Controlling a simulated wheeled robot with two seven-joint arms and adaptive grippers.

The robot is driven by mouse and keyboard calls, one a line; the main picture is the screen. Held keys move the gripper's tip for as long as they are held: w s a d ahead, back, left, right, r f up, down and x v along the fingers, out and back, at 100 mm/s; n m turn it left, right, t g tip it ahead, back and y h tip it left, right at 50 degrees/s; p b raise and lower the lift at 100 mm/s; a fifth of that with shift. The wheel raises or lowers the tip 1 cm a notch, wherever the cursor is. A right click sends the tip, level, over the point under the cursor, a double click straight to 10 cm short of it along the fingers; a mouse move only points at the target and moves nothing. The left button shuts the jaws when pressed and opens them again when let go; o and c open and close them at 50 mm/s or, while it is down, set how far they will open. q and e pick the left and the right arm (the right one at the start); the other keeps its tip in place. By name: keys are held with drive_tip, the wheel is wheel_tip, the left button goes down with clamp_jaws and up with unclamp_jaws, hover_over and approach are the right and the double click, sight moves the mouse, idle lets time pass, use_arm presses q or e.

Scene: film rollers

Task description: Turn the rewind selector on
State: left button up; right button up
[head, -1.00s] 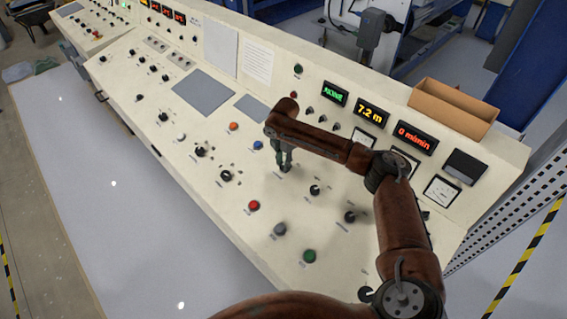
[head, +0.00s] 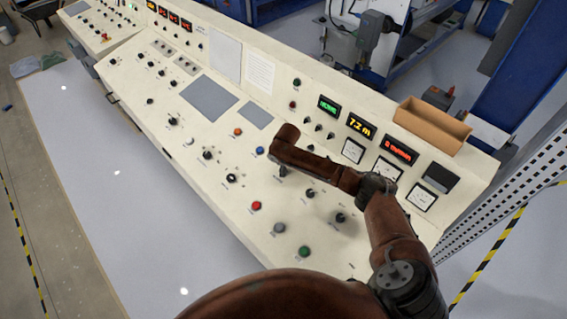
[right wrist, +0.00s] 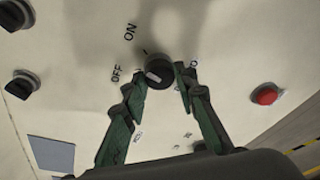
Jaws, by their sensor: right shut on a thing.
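The rewind selector appears to be the black rotary knob (right wrist: 158,72) with ON and OFF printed beside it in the right wrist view. Its pale mark lies on the side nearer OFF. My right gripper (right wrist: 161,85) has its green-black fingers on either side of this knob and is shut on it. In the head view my right gripper (head: 283,170) reaches down to the sloped cream control panel (head: 215,190), where the arm largely hides the knob. My left gripper is not in view.
Other knobs stand close by, such as a black one (head: 310,193). An orange button (head: 238,132), a blue button (head: 261,150), a red button (head: 257,206) and a green button (head: 305,251) are around. A cardboard box (head: 432,128) sits on the console top.

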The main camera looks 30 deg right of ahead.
drive_tip(key=shift+m+t+h+p, duration=0.3)
drive_tip(key=shift+m+p, duration=1.4)
drive_tip(key=shift+p, duration=0.1)
drive_tip(key=o, duration=1.2)
drive_tip(key=shift+c, duration=0.2)
drive_tip(key=shift+r, duration=0.15)
drive_tip(key=v, duration=1.1)
drive_tip(key=shift+s+r, duration=0.15)
drive_tip(key=shift+r, duration=0.25)
